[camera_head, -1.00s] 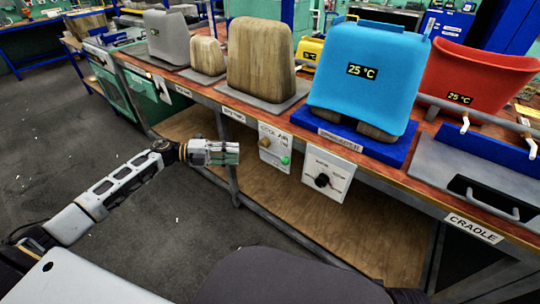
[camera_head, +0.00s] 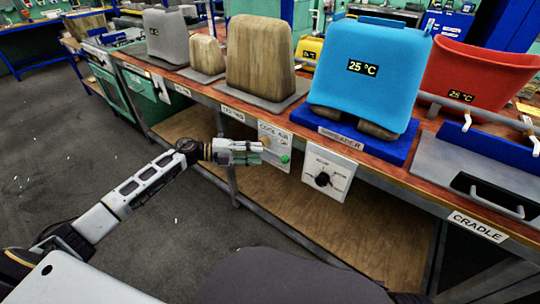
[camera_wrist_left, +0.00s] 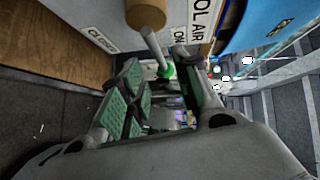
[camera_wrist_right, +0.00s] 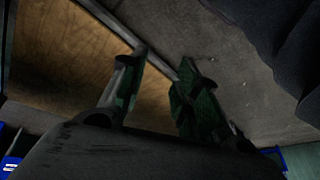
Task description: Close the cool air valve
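The cool air valve panel (camera_head: 279,135) is a white plate on the bench front. In the left wrist view its tan round knob (camera_wrist_left: 146,13) has a grey rod pointing down to a green piece (camera_wrist_left: 166,73). The labels "CLOSED" and "ON" lie on either side of the knob. My left gripper (camera_head: 262,152) is just in front of the panel and covers part of it. In the left wrist view the fingers of my left gripper (camera_wrist_left: 160,75) are apart, below the knob, with the green piece seen between them. My right gripper (camera_wrist_right: 162,62) is open and empty.
A second white panel with a black dial (camera_head: 323,179) is right of the valve panel. Above, a blue form (camera_head: 370,75) marked 25 °C stands on the bench, with wooden forms to its left. A cradle (camera_head: 460,180) is at right. The floor at left is free.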

